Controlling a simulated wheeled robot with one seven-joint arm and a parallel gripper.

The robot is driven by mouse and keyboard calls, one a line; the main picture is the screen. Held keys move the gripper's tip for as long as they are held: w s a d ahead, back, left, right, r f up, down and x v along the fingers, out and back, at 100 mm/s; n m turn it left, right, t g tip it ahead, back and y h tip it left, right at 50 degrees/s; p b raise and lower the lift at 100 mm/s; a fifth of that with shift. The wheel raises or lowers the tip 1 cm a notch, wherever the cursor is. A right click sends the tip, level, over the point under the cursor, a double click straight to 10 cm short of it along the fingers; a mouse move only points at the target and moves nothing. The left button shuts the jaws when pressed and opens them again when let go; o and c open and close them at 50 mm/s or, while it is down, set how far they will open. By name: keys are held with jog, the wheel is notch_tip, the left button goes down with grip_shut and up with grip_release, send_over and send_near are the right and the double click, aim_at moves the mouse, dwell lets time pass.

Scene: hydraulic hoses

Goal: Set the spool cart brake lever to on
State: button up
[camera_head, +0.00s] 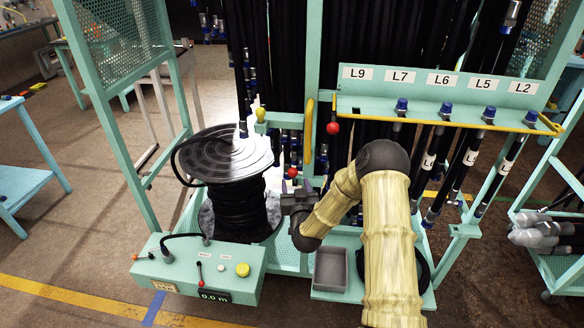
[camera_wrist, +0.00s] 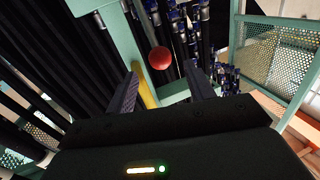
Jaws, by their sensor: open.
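My gripper (camera_head: 288,188) is beside the black hose spool (camera_head: 240,200), low at the frame. In the wrist view its two fingers (camera_wrist: 160,84) stand apart with nothing held between them. A red ball knob (camera_wrist: 160,57) shows beyond the fingertips, roughly centred in the gap. In the head view one red knob (camera_head: 292,172) is right by my gripper, and another red knob (camera_head: 332,128) is higher on the green post. I cannot tell which of them the wrist view shows. No on or off marking is readable at either knob.
A control box (camera_head: 198,268) with a small red-tipped lever, buttons and a "0.0 m" display is in front of the spool. A grey bin (camera_head: 331,268) is below my arm. Hoses hang under the labelled rack (camera_head: 440,98). A yellow bar (camera_wrist: 143,88) is near the left finger.

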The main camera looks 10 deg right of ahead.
aim_at(292, 169)
jog(key=w+p, duration=0.1)
jog(key=w, duration=0.7)
jog(key=shift+w+d, duration=0.15)
jog(key=shift+w, duration=0.2)
grip_shut()
jog(key=shift+f, duration=0.1)
